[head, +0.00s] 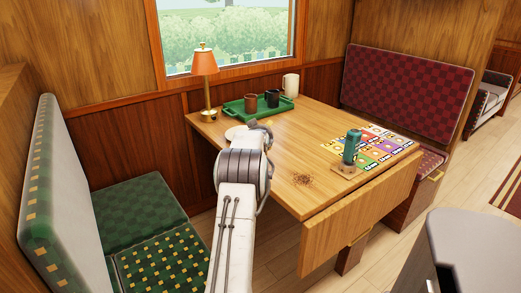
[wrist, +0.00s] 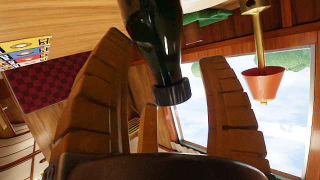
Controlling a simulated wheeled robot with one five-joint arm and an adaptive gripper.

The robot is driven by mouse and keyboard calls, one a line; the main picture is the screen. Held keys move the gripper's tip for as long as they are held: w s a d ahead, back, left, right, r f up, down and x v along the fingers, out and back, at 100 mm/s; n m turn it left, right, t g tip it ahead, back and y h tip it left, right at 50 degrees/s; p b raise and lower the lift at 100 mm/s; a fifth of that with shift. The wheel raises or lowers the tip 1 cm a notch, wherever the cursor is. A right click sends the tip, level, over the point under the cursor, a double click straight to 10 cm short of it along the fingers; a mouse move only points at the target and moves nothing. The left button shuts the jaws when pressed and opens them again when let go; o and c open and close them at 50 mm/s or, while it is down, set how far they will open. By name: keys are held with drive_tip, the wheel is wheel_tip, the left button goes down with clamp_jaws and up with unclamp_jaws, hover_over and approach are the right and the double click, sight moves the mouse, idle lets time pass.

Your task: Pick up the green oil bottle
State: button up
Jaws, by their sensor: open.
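The dark green bottle (wrist: 155,38) with a dark ridged cap shows close up in the wrist view, where the scene appears upside down. Its neck and cap lie between the fingers of my gripper (wrist: 164,50), which is spread open, with visible gaps on both sides. I cannot tell whether any finger touches it. In the head view my arm hides this bottle and most of my gripper.
The wooden table (head: 285,150) carries a green tray (head: 236,111) with mugs, an orange lamp (head: 204,63), a plate (head: 235,133), a cream mug (head: 290,84), a teal flask (head: 351,147), coloured cards (head: 378,146) and brown crumbs (head: 302,179). Benches stand on both sides.

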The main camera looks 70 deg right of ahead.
drive_tip(key=shift+d, duration=0.15)
drive_tip(key=c, duration=1.2)
drive_tip(key=shift+c, duration=0.3)
